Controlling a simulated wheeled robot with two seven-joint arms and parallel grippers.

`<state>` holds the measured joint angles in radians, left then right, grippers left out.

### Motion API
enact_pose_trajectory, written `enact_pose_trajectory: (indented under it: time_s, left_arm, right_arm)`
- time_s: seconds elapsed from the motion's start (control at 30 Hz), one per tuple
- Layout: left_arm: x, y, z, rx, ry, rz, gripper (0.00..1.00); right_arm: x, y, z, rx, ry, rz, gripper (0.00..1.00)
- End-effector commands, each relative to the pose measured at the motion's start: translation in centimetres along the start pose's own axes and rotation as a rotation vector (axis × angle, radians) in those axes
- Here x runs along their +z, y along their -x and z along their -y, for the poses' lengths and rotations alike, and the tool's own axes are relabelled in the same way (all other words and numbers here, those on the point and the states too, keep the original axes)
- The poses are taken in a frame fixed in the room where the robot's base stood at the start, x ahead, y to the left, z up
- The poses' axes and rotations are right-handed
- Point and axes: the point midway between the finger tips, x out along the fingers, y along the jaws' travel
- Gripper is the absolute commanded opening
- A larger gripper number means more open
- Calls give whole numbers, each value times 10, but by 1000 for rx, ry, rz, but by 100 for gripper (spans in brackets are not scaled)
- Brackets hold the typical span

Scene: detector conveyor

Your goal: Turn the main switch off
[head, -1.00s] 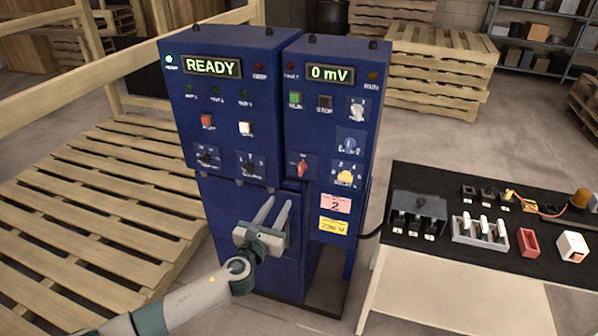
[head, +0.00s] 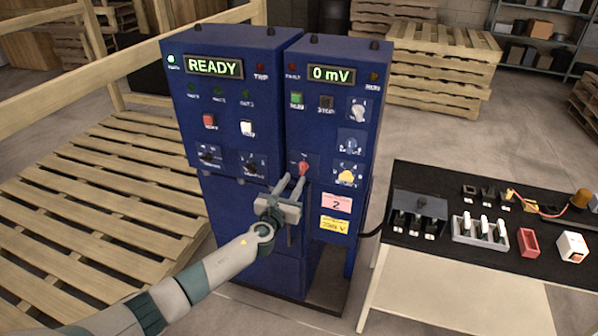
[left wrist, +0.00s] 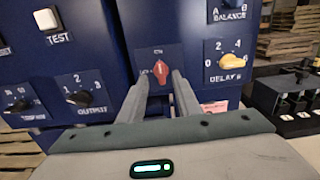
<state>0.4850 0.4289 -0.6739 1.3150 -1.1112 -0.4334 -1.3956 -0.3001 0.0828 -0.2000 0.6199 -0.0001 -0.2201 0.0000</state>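The main switch is a red rotary knob (head: 303,169) low on the right-hand blue cabinet (head: 335,130), below the displays. In the left wrist view the red knob (left wrist: 161,71) stands with its pointer about upright, below a small label that seems to read "ON". My left gripper (head: 291,180) is open, its two fingers pointing up toward the knob. In the left wrist view the left gripper's fingertips (left wrist: 161,80) lie to either side of the knob; contact cannot be told. My right gripper is not in view.
The left cabinet display (head: 214,67) reads READY, the right display (head: 331,74) 0 mV. A yellow DELAY knob (head: 346,177) sits right of the red knob. A black-topped table (head: 460,262) with switches stands at right, a wooden pallet (head: 95,200) at left.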

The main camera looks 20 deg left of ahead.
Motion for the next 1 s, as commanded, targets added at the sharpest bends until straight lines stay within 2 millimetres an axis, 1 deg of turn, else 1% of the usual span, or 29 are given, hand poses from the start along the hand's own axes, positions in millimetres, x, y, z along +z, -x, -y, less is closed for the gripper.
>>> enact_pose_trajectory:
  time_s: [0.03, 0.2, 0.4, 0.6, 0.87, 0.9, 0.97, 1.0]
  left_arm:
    - [0, -9, 1, 0, -1, 0, 30]
    - [0, -33, 0, 0, 0, 0, 30]
    - [0, -53, 1, -1, 0, 1, 30]
    - [0, -60, 0, 0, -1, 0, 30]
    - [0, -61, 0, 0, 0, 0, 30]
    - [0, -61, 0, 0, 0, 0, 28]
    - [0, -61, 0, -1, 0, 0, 14]
    - [0, -61, 0, -1, 0, 0, 4]
  right_arm:
    - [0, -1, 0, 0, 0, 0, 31]
    - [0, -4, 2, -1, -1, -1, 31]
    - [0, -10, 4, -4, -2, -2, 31]
    - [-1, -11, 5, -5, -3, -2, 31]
    - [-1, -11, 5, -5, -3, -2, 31]
    - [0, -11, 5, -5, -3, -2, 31]
    - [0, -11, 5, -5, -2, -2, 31]
    - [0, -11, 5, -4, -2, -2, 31]
